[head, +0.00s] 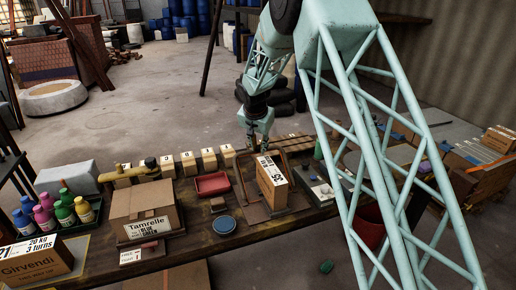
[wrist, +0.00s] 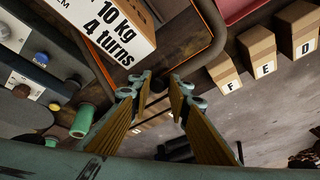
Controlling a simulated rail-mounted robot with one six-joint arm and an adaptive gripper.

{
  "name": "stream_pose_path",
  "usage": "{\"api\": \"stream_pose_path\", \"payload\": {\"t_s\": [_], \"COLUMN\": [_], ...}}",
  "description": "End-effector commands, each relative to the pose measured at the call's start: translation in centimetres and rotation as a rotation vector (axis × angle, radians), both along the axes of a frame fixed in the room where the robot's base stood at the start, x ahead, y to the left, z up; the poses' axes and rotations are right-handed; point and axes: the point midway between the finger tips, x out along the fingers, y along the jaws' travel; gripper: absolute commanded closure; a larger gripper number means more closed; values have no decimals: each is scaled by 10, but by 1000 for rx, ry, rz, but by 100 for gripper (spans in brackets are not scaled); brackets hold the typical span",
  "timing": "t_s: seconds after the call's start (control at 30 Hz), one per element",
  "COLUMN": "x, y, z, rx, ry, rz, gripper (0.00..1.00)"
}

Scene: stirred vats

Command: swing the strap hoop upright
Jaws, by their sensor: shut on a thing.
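The strap hoop (head: 239,172) is a dark brown bar frame around a cardboard box (head: 271,182) on the bench. It looks tilted toward the far side of the box, with its top bar at my gripper. In the wrist view the hoop (wrist: 214,40) is a thick rounded tube bending at a corner beside the box (wrist: 112,32), which is labelled "10 kg 4 turns". My gripper (head: 260,143) is beyond the box. In the wrist view its fingers (wrist: 160,90) are closed on the hoop's bar, the grasped part being partly hidden between them.
A Tamrelle carton (head: 145,211) and a blue round lid (head: 224,225) are nearer. A grey device with knobs (head: 322,193) lies to the right. The floor beyond the bench is open.

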Motion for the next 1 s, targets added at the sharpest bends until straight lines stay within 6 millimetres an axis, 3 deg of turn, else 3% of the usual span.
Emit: {"api": "stream_pose_path", "payload": {"t_s": [0.03,0.13,0.17,0.27,1.0], "x": [-8,-8,-8,-8,-7], "y": [-8,-8,-8,-8,-4], "z": [-13,-13,-13,-13,1], "rx": [-11,-11,-11,-11,-7], "ry": [24,24,24,23,13], "rz": [-5,-7,-7,-6,-4], "gripper": [100,100,81,73,73]}}
